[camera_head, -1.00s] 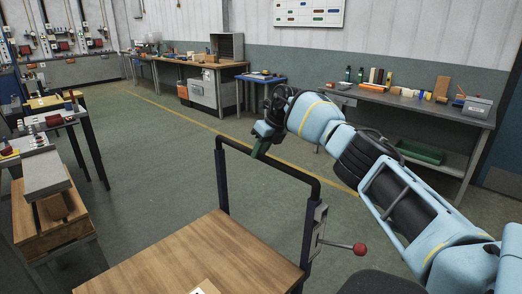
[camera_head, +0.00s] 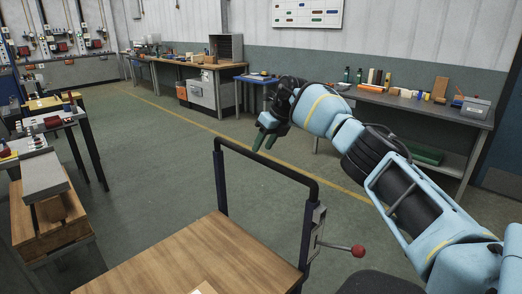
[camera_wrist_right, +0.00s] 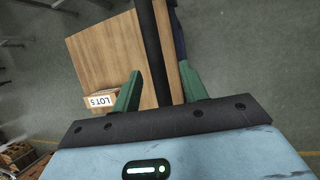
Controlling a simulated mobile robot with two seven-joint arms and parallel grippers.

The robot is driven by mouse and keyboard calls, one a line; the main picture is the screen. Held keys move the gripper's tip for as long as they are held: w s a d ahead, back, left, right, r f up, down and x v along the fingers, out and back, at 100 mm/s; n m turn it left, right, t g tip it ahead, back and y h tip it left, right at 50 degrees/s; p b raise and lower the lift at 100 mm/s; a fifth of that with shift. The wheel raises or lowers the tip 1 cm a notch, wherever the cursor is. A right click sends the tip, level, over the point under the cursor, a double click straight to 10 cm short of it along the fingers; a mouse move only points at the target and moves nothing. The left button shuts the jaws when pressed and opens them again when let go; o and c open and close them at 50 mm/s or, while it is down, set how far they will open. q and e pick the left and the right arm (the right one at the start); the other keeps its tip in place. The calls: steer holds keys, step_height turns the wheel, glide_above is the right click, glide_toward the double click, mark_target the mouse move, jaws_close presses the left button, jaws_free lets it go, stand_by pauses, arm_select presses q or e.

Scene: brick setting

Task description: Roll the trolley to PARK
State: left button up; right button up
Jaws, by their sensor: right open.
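The trolley has a wooden top (camera_head: 205,255) and a dark push handle (camera_head: 268,166) standing up on its far side. A lever with a red knob (camera_head: 358,251) sticks out from the handle's right post. My right gripper (camera_head: 264,142) is open and empty just above the handle bar. In the right wrist view, the black bar (camera_wrist_right: 150,40) shows between the two green fingers of the gripper (camera_wrist_right: 160,72), seemingly beyond their tips. A box labelled LOTS (camera_wrist_right: 101,98) sits on the top. I see no PARK marking. My left gripper is not in view.
Green floor with a yellow line (camera_head: 190,118) lies open beyond the handle. A workbench (camera_head: 420,106) stands along the right wall, another bench (camera_head: 175,62) at the back. Tables and a wooden cart (camera_head: 48,222) stand close on the left.

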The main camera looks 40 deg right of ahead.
steer(key=shift+v, duration=2.2)
